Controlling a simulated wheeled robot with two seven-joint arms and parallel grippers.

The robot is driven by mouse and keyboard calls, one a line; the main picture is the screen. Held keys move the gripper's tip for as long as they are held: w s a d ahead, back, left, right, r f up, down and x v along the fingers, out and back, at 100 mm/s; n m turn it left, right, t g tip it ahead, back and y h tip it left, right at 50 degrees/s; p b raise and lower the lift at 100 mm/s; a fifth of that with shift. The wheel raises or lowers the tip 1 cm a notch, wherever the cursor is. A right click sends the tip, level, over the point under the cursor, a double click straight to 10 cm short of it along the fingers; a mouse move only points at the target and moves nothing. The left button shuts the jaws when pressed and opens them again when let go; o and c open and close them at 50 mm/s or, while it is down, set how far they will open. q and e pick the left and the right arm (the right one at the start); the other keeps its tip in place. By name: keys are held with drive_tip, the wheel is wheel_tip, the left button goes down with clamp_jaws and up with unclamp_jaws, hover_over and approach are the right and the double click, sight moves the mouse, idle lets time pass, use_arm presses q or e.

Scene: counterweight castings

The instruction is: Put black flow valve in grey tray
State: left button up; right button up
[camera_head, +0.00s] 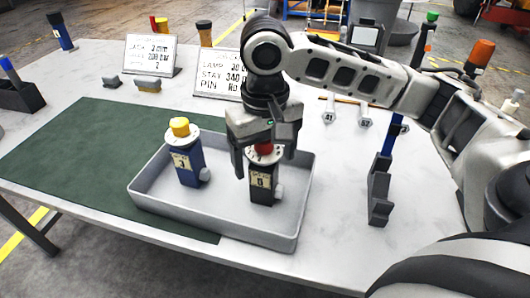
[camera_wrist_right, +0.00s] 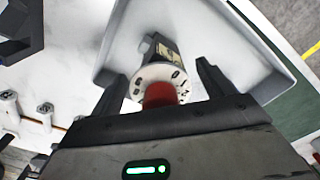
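The black flow valve (camera_head: 262,185) has a red knob and a pale dial, and stands upright inside the grey tray (camera_head: 222,226), in its right part. My right gripper (camera_head: 264,158) is above it, its fingers spread on either side of the red knob. In the right wrist view the red knob (camera_wrist_right: 160,94) lies between the two fingers (camera_wrist_right: 163,74), with a gap on each side, so the gripper is open. A blue valve (camera_head: 188,163) with a yellow knob stands in the tray's left part. My left gripper is not in view.
A green mat (camera_head: 75,150) lies under and left of the tray. Label signs (camera_head: 150,54) stand at the back. A dark grey holder (camera_head: 379,190) stands right of the tray, and small pale fittings (camera_head: 364,117) lie behind it. The front right tabletop is clear.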

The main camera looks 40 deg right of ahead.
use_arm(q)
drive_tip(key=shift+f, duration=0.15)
use_arm(e)
drive_tip(key=shift+r, duration=0.1)
wheel_tip(320, 180, up, 12)
drive_tip(key=p, duration=0.3)
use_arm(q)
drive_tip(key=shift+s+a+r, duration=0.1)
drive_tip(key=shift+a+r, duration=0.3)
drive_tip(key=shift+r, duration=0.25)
use_arm(e)
drive_tip(key=shift+r, duration=0.1)
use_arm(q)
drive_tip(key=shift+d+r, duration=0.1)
